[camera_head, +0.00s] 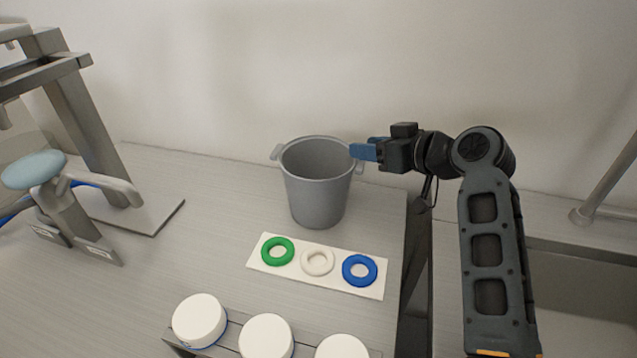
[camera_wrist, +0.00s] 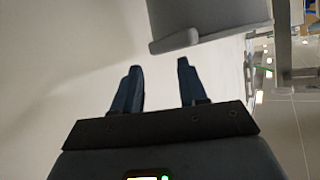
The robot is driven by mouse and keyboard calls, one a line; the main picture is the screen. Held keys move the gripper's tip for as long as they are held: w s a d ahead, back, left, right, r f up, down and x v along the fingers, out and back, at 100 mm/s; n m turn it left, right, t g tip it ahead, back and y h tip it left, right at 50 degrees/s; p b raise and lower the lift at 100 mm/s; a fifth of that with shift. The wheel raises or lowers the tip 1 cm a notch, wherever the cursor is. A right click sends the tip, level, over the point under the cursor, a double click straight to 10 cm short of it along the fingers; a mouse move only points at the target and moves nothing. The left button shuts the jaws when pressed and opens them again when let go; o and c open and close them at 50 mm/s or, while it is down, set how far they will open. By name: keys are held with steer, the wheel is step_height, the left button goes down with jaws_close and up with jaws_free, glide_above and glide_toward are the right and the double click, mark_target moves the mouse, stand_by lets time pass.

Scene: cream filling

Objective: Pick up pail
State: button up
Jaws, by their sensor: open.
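The pail (camera_head: 318,190) is a grey, open-topped bucket with a small tab handle on each side of its rim. It stands upright on the counter near the back wall. My gripper (camera_head: 360,151) is at the pail's right side, at about rim height, with its blue fingers pointing left near the right handle. In the wrist view the gripper (camera_wrist: 158,80) is open, with nothing between its two fingers. The pail (camera_wrist: 215,15) shows there at the top, beyond the fingertips, with a handle tab (camera_wrist: 174,41) at its edge. I cannot tell whether a finger touches the pail.
A white board with green, white and blue rings (camera_head: 317,262) lies in front of the pail. Several white-topped jars (camera_head: 266,336) stand in a rack at the front. A grey machine (camera_head: 75,120) stands at left. A sink (camera_head: 580,290) is at right.

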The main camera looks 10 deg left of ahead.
mark_target(336, 145)
steer(key=shift+x, duration=2.7)
steer(key=shift+c, duration=0.2)
jaws_close()
steer(key=shift+f, duration=0.1)
steer(key=shift+s+f, duration=0.15)
